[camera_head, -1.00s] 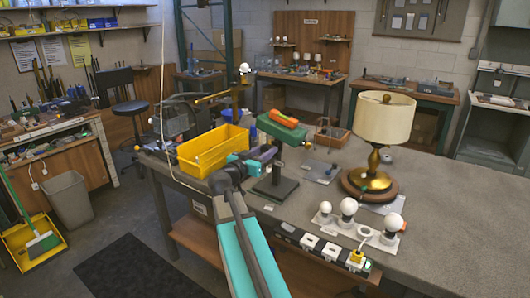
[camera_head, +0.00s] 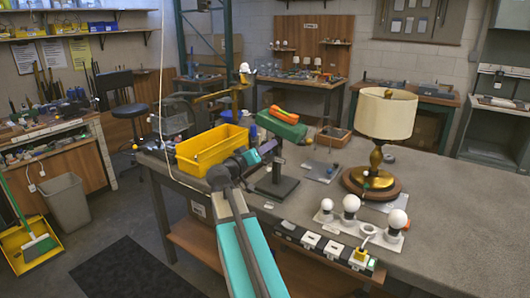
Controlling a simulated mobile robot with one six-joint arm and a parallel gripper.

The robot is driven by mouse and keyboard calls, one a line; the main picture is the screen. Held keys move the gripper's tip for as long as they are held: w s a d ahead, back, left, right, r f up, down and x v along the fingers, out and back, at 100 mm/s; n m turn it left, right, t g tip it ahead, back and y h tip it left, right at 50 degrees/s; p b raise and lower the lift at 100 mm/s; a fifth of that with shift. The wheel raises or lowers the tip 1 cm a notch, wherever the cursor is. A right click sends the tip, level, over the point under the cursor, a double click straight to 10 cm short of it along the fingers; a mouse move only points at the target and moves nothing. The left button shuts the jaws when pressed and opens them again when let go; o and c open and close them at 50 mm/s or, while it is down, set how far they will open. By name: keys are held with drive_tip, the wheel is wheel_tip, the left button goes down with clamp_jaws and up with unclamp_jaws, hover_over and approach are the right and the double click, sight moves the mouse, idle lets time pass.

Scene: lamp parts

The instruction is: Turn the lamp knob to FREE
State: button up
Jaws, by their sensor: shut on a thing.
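A green lamp-like head (camera_head: 284,127) with an orange piece (camera_head: 284,114) on top sits on a dark post with a flat black base (camera_head: 276,187) near the bench's front edge. The head slopes down to the right. My gripper (camera_head: 269,149) reaches in from the lower left and meets the post side just under the head. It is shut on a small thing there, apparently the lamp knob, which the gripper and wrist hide. Any FREE marking is too small to read.
A yellow bin (camera_head: 212,150) stands close behind my wrist on the left. A brass table lamp (camera_head: 384,130) stands to the right. White bulbs (camera_head: 351,205) and a power strip (camera_head: 312,240) line the front edge. The right side of the bench (camera_head: 460,210) is clear.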

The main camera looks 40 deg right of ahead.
drive_tip(key=n, duration=0.9)
drive_tip(key=shift+n+p, duration=0.35)
drive_tip(key=shift+n, duration=0.05)
drive_tip(key=o, duration=1.1)
drive_tip(key=shift+a, duration=0.1)
drive_tip(key=b+v, duration=0.1)
drive_tip(key=v, duration=1.2)
drive_tip(key=shift+s+a+b, duration=0.1)
drive_tip(key=shift+a+b, duration=0.2)
